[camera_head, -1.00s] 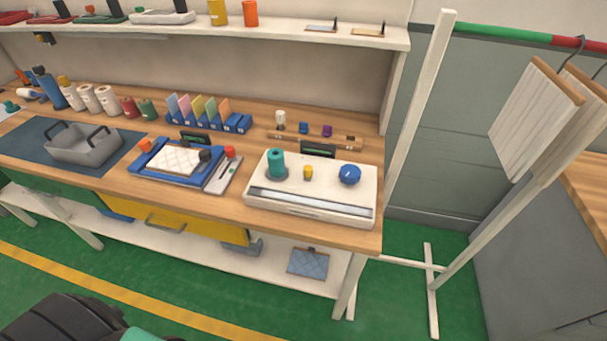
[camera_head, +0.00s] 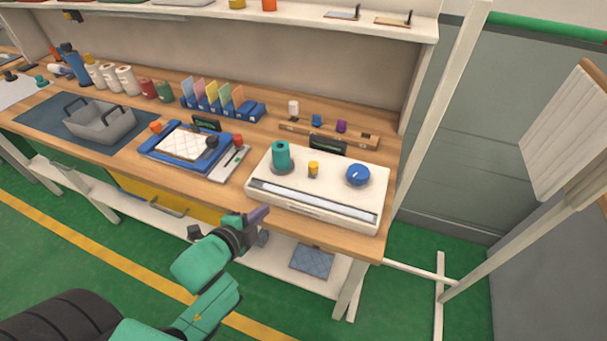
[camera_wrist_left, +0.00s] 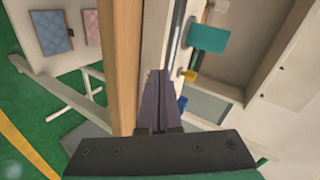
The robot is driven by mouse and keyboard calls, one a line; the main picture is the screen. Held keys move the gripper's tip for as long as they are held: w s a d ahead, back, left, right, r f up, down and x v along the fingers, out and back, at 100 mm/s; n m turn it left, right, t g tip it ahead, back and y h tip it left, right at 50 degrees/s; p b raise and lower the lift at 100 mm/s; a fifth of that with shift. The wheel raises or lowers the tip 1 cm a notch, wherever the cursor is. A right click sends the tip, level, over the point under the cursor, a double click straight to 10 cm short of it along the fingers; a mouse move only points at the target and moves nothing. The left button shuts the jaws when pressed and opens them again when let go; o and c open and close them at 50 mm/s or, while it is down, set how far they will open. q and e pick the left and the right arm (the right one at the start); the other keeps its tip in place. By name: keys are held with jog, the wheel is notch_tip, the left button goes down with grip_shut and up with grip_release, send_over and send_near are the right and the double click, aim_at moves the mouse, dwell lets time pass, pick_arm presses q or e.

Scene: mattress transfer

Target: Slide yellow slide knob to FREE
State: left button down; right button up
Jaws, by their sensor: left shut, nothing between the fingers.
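The yellow knob (camera_head: 313,168) stands on top of a white panel box (camera_head: 330,202), between a teal cylinder knob (camera_head: 281,156) and a blue round knob (camera_head: 358,175). In the left wrist view the yellow knob (camera_wrist_left: 188,75) shows small, right of the fingers and beyond them. My left gripper (camera_head: 259,215) is shut and empty, in front of the bench edge, left of and below the white box in the head view. It is apart from the yellow knob. The FREE label cannot be read. My right gripper is in neither view.
A blue tray (camera_head: 160,158) with a white quilted pad and a grey scale beside it lies left of the box. A dark display (camera_head: 327,146) and a wooden strip with small pegs stand behind. The wooden bench front edge (camera_wrist_left: 124,60) runs close beside my left fingers.

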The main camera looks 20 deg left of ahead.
pick_arm(q)
jog(key=d+r+m+t+h, duration=0.1)
jog(key=r+m, duration=0.1)
jog(key=d+r+m+h, duration=0.1)
jog(key=d+r+m, duration=0.1)
jog(key=shift+d+r+m+t, duration=0.1)
jog(key=shift+r+m+t, duration=0.1)
jog(key=shift+m+t, duration=0.15)
jog(key=p, duration=0.3)
send_near(311, 170)
jog(key=x, duration=0.6)
jog(key=shift+w, duration=0.15)
jog(key=shift+w+f, duration=0.1)
jog(key=shift+f, duration=0.05)
